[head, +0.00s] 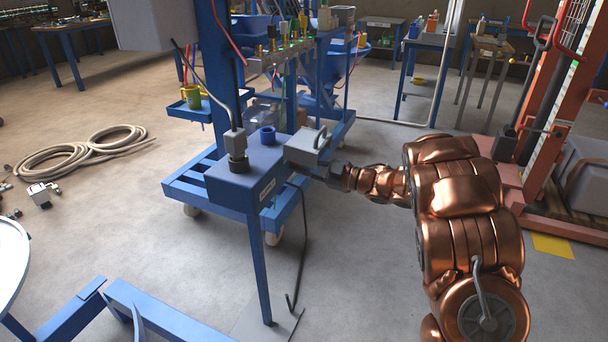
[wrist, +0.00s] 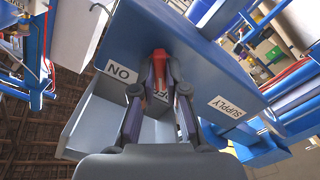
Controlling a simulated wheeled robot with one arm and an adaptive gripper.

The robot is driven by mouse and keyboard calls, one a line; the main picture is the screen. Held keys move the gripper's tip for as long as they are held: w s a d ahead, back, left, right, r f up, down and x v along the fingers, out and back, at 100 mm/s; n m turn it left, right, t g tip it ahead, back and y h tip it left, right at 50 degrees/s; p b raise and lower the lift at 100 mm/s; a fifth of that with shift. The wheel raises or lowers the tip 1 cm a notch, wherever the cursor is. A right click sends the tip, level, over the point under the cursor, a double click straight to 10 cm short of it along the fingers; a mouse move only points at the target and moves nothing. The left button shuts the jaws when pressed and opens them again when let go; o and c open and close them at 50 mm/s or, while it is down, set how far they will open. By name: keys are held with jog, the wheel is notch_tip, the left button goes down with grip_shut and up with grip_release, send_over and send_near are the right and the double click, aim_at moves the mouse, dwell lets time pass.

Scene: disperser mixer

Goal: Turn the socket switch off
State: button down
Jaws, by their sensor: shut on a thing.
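The socket switch is a red lever (wrist: 160,84) on the face of a blue box (wrist: 170,30) in the wrist view. My gripper (wrist: 161,94) is shut on the red lever, one dark finger on each side. An ON label (wrist: 122,71) appears upside down to the left of the lever. An OFF label is partly hidden behind the fingers. In the head view the blue box (head: 240,183) stands on a blue leg. My gripper (head: 328,172) reaches its right side there, and the lever is hidden.
A grey plug (head: 236,145) with a cable stands on the blue box. A light grey box with a handle (head: 306,146) is at its right, close above my gripper. A blue trolley (head: 185,188) stands behind. A coiled hose (head: 85,150) lies at left.

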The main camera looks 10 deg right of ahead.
jog(key=shift+n+b, duration=0.3)
jog(key=shift+n, duration=0.2)
jog(key=c, duration=1.2)
grip_release()
jog(key=v, duration=1.2)
